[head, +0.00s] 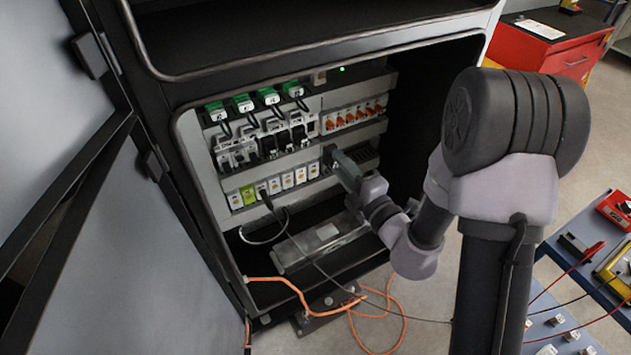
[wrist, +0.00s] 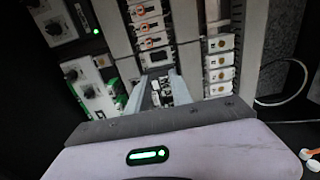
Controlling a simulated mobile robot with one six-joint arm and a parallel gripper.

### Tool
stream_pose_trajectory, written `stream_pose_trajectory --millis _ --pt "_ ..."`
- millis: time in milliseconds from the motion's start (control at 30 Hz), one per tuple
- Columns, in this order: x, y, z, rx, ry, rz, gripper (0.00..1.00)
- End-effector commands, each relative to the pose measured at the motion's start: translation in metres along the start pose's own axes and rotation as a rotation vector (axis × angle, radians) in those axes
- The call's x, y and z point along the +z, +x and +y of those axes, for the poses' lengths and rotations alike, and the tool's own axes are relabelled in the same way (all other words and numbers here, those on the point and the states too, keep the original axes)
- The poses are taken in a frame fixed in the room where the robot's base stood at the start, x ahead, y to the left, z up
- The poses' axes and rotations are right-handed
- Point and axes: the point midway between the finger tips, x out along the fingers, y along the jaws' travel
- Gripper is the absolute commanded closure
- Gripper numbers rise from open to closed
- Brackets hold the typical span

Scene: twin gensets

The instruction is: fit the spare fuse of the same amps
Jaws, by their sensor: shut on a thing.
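My gripper (head: 331,157) reaches into the open cabinet, close to the right end of the middle row of modules. In the wrist view its two fingers (wrist: 163,90) are shut on a small part whose kind and rating I cannot read. A row of white modules (head: 287,181) with coloured marks runs along the lower rail; it also shows in the wrist view (wrist: 221,60). A row of white holders with orange levers (head: 355,115) sits at the upper right; it shows in the wrist view too (wrist: 150,28). Whether the held part touches a slot is hidden.
Green-topped plugs (head: 242,102) and black breakers (head: 284,141) fill the left of the rails. An orange cable (head: 300,294) loops out below. A blue bench (head: 545,325) with small white pieces stands at right.

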Motion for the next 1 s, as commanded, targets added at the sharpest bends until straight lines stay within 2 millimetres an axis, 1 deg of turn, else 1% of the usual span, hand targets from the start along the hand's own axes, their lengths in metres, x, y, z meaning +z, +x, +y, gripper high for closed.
stream_pose_trajectory --millis 67,167,700,800,1000 --pt "0.004 0.002 0.001 0.007 0.000 -0.017 1.00" --pt "0.004 0.010 0.001 0.008 -0.002 -0.016 1.00" --pt "0.004 0.070 0.004 0.007 0.000 -0.013 1.00" --pt "0.004 0.078 0.004 0.007 -0.001 -0.013 1.00" --pt "0.004 0.085 0.002 0.008 0.000 -0.014 1.00"
